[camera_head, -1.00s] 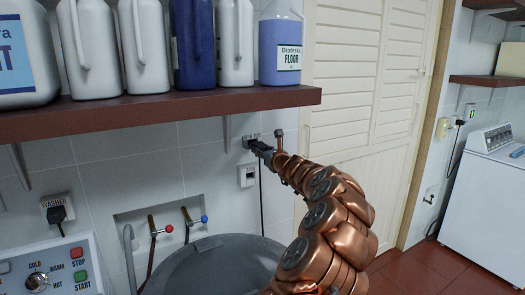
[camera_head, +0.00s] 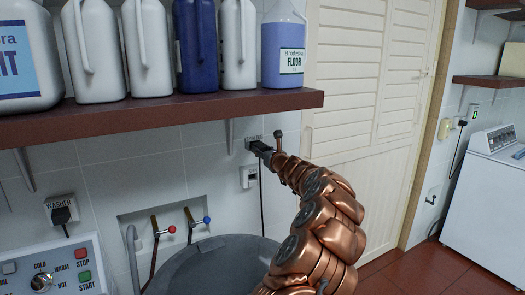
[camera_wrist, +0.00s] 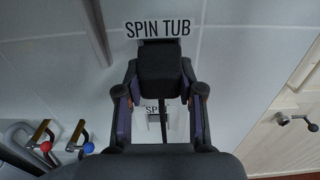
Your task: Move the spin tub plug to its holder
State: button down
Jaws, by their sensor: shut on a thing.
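The spin tub plug (camera_head: 259,148) is black and sits at the wall right under a label reading SPIN TUB (camera_wrist: 158,29). My gripper (camera_head: 271,158) is shut on the plug from the front. In the wrist view the plug (camera_wrist: 160,68) lies between the two fingers of my gripper (camera_wrist: 160,82). The plug hides what is behind it, so I cannot tell how deep it sits. A black cord (camera_head: 262,208) hangs down from it. A white wall plate (camera_head: 249,177) is just below, its label starting SPIN in the wrist view (camera_wrist: 158,110); it may be the holder.
A brown shelf (camera_head: 150,116) with several bottles runs above my gripper, with a bracket (camera_head: 229,133) close to its left. A grey tub (camera_head: 215,265) stands below. Red and blue taps (camera_head: 207,220) are at lower left. A white door (camera_head: 365,130) is to the right.

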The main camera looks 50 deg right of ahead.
jog(key=shift+w+d+r+p, duration=0.1)
jog(key=shift+w+d+p, duration=0.1)
jog(key=shift+w+p, duration=0.45)
jog(key=c, duration=0.6)
grip_release()
jog(key=shift+w, duration=0.1)
jog(key=shift+c, duration=0.2)
jog(key=v, duration=1.2)
dwell(0.4)
